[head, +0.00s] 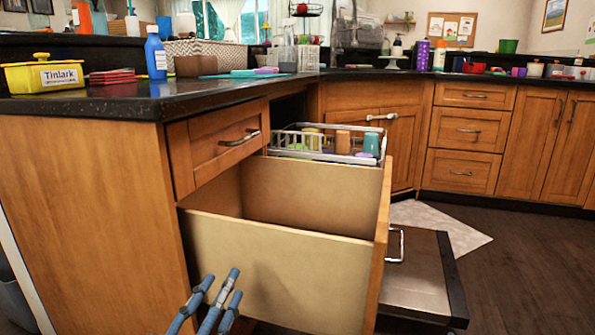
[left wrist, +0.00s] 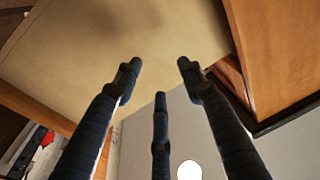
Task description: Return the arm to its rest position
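My left gripper (head: 224,282) is at the bottom of the head view, just in front of the pale side panel of the pulled-out wooden drawer (head: 285,265). Its blue fingers are apart with nothing between them. In the left wrist view the gripper (left wrist: 159,74) shows three dark fingers spread and empty, with the pale panel (left wrist: 125,35) beyond them. I cannot tell whether a finger touches the panel. My right gripper is in neither view.
A wire rack (head: 325,143) with several cups sits at the drawer's back. A lower pull-out (head: 415,270) stands open on the right. The black counter (head: 110,100) holds a yellow Tinlark box (head: 42,77) and a blue bottle (head: 155,55). Dark floor (head: 530,260) is clear at right.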

